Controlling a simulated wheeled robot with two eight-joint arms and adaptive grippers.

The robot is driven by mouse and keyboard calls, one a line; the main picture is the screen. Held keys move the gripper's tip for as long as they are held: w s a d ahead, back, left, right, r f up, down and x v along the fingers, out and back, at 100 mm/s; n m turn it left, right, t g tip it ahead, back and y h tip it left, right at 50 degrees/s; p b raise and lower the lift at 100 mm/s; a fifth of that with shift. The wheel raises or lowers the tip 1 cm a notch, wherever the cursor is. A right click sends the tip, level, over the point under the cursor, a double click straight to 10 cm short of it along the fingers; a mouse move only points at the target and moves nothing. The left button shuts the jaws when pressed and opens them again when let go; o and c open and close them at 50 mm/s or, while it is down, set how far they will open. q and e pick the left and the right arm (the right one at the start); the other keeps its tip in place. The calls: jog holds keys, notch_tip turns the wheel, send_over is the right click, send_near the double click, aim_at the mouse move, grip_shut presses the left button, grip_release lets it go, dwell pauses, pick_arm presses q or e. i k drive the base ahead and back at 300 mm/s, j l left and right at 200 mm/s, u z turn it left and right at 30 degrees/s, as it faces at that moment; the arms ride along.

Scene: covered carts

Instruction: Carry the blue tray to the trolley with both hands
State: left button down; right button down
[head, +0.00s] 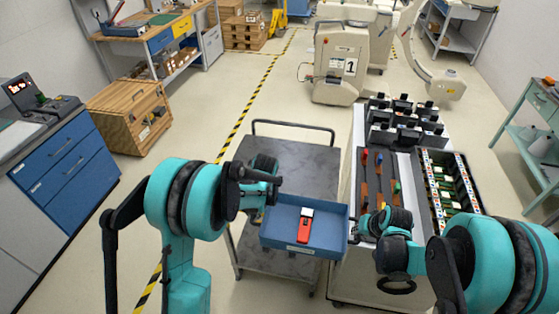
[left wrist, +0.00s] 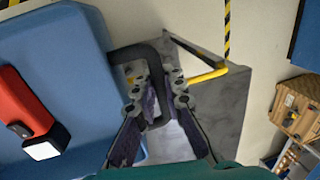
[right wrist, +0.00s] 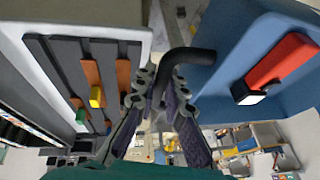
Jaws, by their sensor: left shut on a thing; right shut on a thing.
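The blue tray (head: 279,240) is held between my two grippers, above the near part of the grey trolley (head: 300,170). A red device with a white end (head: 304,226) lies in it. My left gripper (head: 270,190) is shut on the tray's dark left handle, which shows in the left wrist view (left wrist: 140,52). My right gripper (head: 358,232) is shut on the tray's dark right handle, seen in the right wrist view (right wrist: 190,57). The tray looks about level. I cannot tell how high it is above the trolley top.
A white cart (head: 350,190) with dark panels, black devices (head: 405,115) and a crate of circuit boards (head: 450,180) stands close on the right. A wooden crate (head: 130,115) and a blue drawer cabinet (head: 65,165) are at left. The trolley's far top is bare.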

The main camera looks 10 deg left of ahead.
aim_at(280, 171)
jog(key=i+j, duration=0.35)
jog(key=i, duration=0.15)
jog(key=i+j, duration=0.35)
jog(key=i, duration=0.15)
